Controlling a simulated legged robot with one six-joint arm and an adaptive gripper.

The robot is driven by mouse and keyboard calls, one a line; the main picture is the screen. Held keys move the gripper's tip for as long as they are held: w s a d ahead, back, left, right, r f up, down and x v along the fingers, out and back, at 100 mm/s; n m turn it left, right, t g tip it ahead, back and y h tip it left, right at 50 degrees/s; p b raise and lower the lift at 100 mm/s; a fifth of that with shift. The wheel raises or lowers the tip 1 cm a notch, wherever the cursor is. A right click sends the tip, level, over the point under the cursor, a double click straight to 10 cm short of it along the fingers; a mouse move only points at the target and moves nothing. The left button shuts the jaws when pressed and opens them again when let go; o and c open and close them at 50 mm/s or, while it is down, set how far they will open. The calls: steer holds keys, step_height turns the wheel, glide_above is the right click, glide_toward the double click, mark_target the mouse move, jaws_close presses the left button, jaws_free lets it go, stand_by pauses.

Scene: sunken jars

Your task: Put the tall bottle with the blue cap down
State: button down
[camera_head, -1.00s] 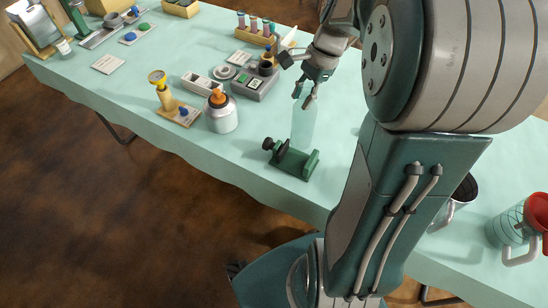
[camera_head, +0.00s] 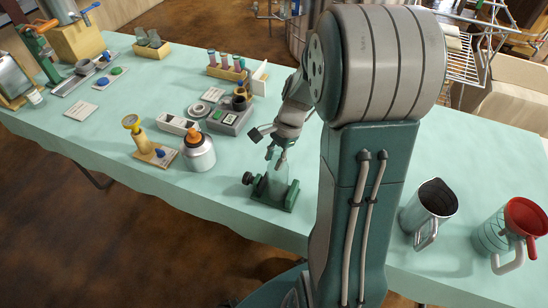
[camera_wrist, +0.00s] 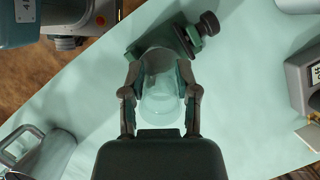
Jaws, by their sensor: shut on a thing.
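The tall bottle (camera_head: 278,181) is clear and pale teal. My gripper (camera_head: 281,150) is shut on its upper part and holds it roughly upright. The bottle also shows between the two fingers in the wrist view (camera_wrist: 160,100). No blue cap can be made out. The bottle's lower part overlaps a green clamp stand with a dark knob (camera_head: 289,202), which also shows behind the bottle in the wrist view (camera_wrist: 180,38). I cannot tell whether the bottle's base touches the stand or the table.
A silver jar with an orange top (camera_head: 199,155) and a wooden stand with a yellow funnel (camera_head: 148,143) are left of the clamp. A grey device (camera_head: 230,117) lies behind. A metal pitcher (camera_head: 428,211) and a red-topped jug (camera_head: 505,230) stand at right.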

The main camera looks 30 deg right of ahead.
steer(key=shift+d, duration=0.2)
steer(key=shift+c, duration=1.8)
jaws_free()
steer(key=shift+a, duration=0.35)
steer(key=s+v, duration=0.1)
steer(key=v, duration=1)
steer(key=s+a+r+n+t+h, duration=0.4)
steer(key=s+a+r+n+t, duration=0.2)
steer(key=s+a+n, duration=0.6)
steer(key=shift+a+r+n, duration=0.45)
steer(key=shift+a+n, duration=0.15)
steer(key=shift+n, duration=1.6)
